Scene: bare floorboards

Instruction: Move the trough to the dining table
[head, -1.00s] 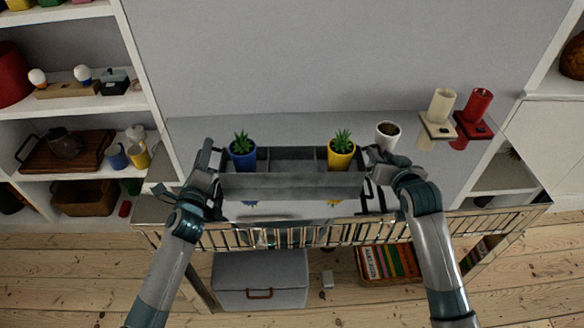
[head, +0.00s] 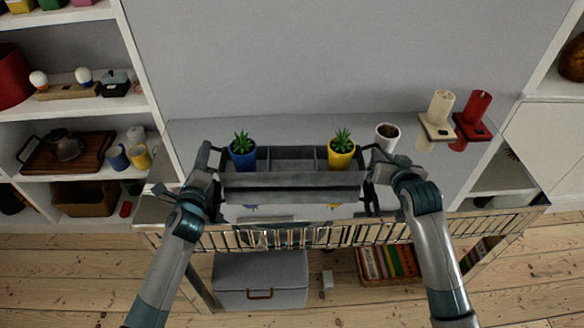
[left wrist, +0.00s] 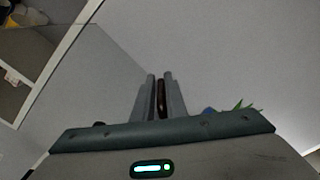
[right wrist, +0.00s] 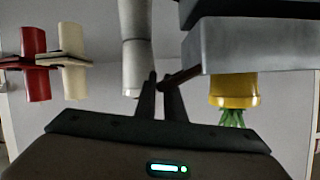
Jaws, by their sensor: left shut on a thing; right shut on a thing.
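The trough is a long grey box (head: 290,182) with dark end handles, in the middle of the head view above the mirrored console table. A blue pot with a plant (head: 242,154) sits in its left part and a yellow pot with a plant (head: 341,153) in its right part. My left gripper (head: 208,160) is shut on the left handle; in the left wrist view a dark bar (left wrist: 161,100) is between its fingers. My right gripper (head: 376,160) is shut on the right handle, and the trough's grey side (right wrist: 250,45) shows in the right wrist view.
The console's reflective top (head: 440,172) carries a white cup (head: 387,136), a cream candle (head: 440,108) and a red candle (head: 476,108), right of the trough. Shelves (head: 75,105) stand at left. A grey storage box (head: 262,275) and a book crate (head: 385,265) are below.

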